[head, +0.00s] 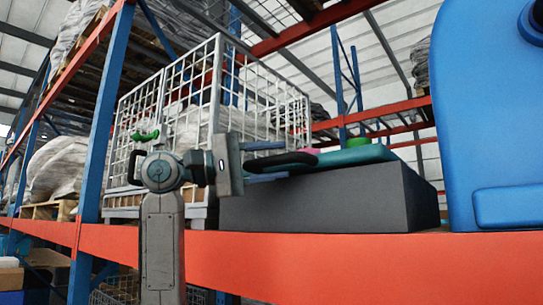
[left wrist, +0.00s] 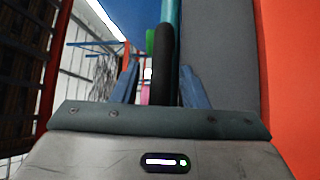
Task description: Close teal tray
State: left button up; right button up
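The teal tray (head: 355,156) lies on top of a dark grey box (head: 320,200) in the head view. Its black handle (head: 290,160) sticks out to the left. My left gripper (head: 277,161) is at the handle, with one finger above it and one below. In the left wrist view the black handle (left wrist: 163,65) passes between the two blue fingers of the gripper (left wrist: 158,85), with a gap showing at its left side. The fingers are apart. A strip of the teal tray (left wrist: 171,12) shows beyond. My right gripper is in neither view.
A green round part (head: 358,142) and a pink part (head: 308,151) show at the tray. A large blue tank (head: 495,120) stands at the right. A white wire cage (head: 205,100) is behind my left arm. An orange shelf beam (head: 350,265) runs across the front.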

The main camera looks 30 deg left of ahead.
pick_arm(q)
jog(key=shift+c, duration=0.9)
jog(key=shift+w, duration=0.1)
grip_shut()
jog(key=shift+w+r+p, duration=0.1)
jog(key=shift+w+p, duration=0.25)
jog(key=shift+w, duration=0.75)
jog(key=shift+o, duration=0.5)
grip_release()
jog(key=shift+o, duration=0.4)
jog(key=shift+w+d, duration=0.1)
jog(key=shift+w, duration=0.1)
